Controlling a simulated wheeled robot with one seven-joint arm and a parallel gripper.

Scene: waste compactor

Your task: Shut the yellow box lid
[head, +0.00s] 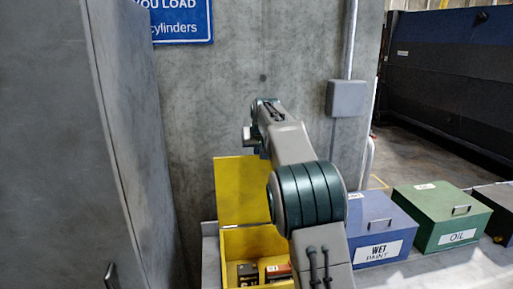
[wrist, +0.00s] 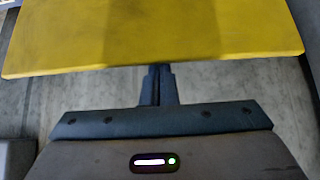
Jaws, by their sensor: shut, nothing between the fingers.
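The yellow box (head: 232,243) stands in the lower middle of the head view, partly behind my arm. Its yellow lid (head: 233,190) stands open and upright at the back of the box. Batteries or small packs (head: 262,271) lie inside. In the wrist view the lid (wrist: 155,35) fills the top, its straight edge just beyond my fingertips. My gripper (wrist: 158,70) is shut and empty, close to that edge; I cannot tell whether it touches.
A blue box (head: 370,225) labelled wet paint and a green box (head: 440,214) labelled oil stand to the right, lids shut. A concrete wall (head: 225,100) rises behind, with a grey conduit box (head: 346,98). A tall grey panel (head: 110,130) stands at left.

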